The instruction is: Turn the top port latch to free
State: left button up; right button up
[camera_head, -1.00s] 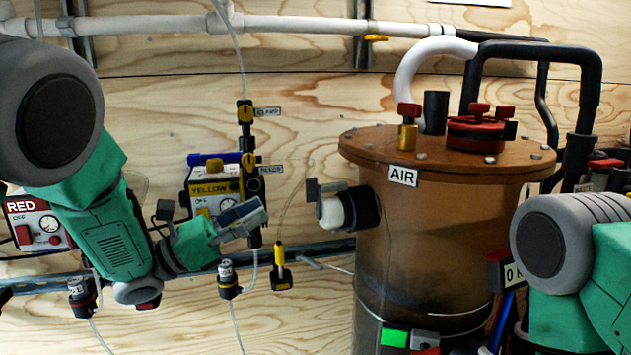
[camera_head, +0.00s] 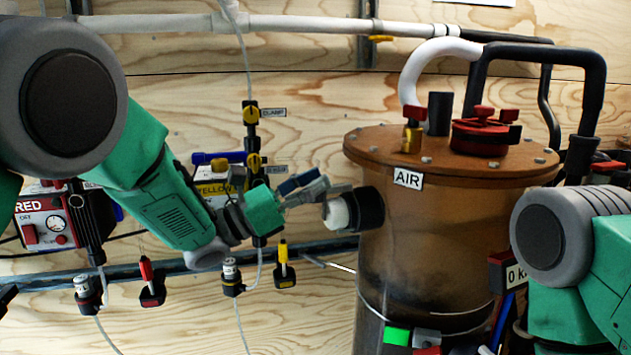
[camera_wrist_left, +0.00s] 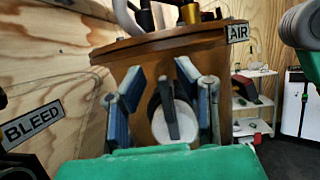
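The top port latch is a dark grey bar (camera_wrist_left: 168,108) across the front of a round white port (camera_wrist_left: 182,124). The port sits on the side of the brown tank marked AIR (camera_head: 430,220). In the left wrist view the bar stands roughly upright between the blue-padded fingers of my left gripper (camera_wrist_left: 160,85). The fingers are open, with gaps on both sides of the bar. In the head view my left gripper (camera_head: 308,187) is right at the white port (camera_head: 338,213) and hides most of the latch. My right gripper is out of view; only its arm shows at the right.
The tank's top carries a red cap (camera_head: 480,135), a brass valve (camera_head: 412,138) and black pipes. A yellow box (camera_head: 212,190) and a red box (camera_head: 45,225) are on the plywood wall. A BLEED label (camera_wrist_left: 33,124) is left in the wrist view.

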pick_arm(q)
grip_shut()
jog(key=shift+n+b, duration=0.45)
jog(key=shift+n, duration=0.05)
jog(key=n+t, duration=0.1)
jog(key=n, duration=0.1)
jog(key=n+t+y+b, duration=0.1)
jog(key=n, duration=0.2)
jog(key=n+t+y+b, duration=0.1)
jog(key=n, duration=0.1)
jog(key=shift+w+a+t, duration=0.15)
jog(key=shift+w+t, duration=0.15)
jog(key=shift+w, duration=0.05)
